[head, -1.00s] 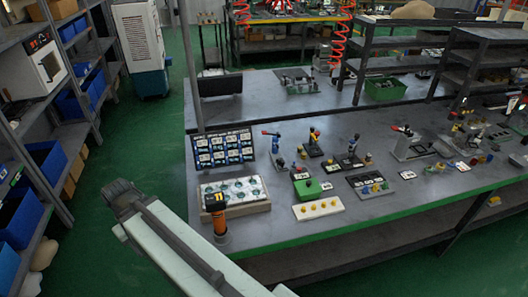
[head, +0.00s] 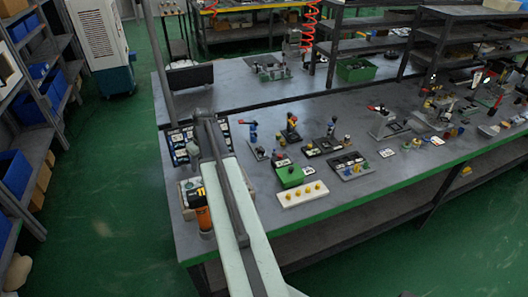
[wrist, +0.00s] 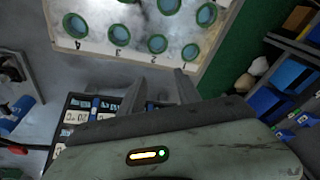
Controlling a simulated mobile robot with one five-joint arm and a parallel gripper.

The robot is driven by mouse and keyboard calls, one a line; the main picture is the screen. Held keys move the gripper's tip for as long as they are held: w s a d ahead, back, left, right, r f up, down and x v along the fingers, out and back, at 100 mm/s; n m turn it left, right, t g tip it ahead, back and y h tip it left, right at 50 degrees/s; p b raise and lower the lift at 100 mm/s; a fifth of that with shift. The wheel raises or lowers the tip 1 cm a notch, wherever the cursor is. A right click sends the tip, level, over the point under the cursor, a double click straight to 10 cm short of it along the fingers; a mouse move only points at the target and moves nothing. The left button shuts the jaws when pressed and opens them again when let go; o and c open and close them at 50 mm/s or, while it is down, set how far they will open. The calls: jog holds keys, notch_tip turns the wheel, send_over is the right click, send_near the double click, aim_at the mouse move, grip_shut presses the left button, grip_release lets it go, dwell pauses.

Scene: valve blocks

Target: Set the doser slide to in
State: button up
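I cannot tell which of the small devices on the grey bench (head: 225,105) carries the doser slide. The candidates include a blue-topped device (head: 251,132), a green block (head: 290,176), a black-based device with a yellow part (head: 291,128) and a red-handled lever device (head: 382,122). My gripper (wrist: 160,78) shows two dark fingers spread apart with nothing between them, so it is open. In the wrist view it is over or near a white panel (wrist: 110,48) with round green-rimmed wells and handwritten numbers.
A dark label board (head: 181,145) and an orange-and-black canister (head: 201,214) stand beside my arm. A white strip with yellow knobs (head: 302,194) lies near the bench's green front edge. Shelving (head: 440,45) stands behind. Green floor is open at left.

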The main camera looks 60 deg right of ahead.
jog(key=s+d+t, duration=0.1)
jog(key=s+d, duration=0.3)
jog(key=d, duration=0.5)
jog(key=s+d, duration=0.4)
jog(key=d, duration=0.6)
jog(key=m+h, duration=0.1)
jog(key=h, duration=0.1)
send_near(263, 150)
jog(key=b+x, duration=0.8)
jog(key=shift+f, duration=0.2)
jog(key=shift+r+t, duration=0.15)
jog(key=shift+t, duration=0.15)
jog(key=shift+c, duration=0.2)
grip_shut()
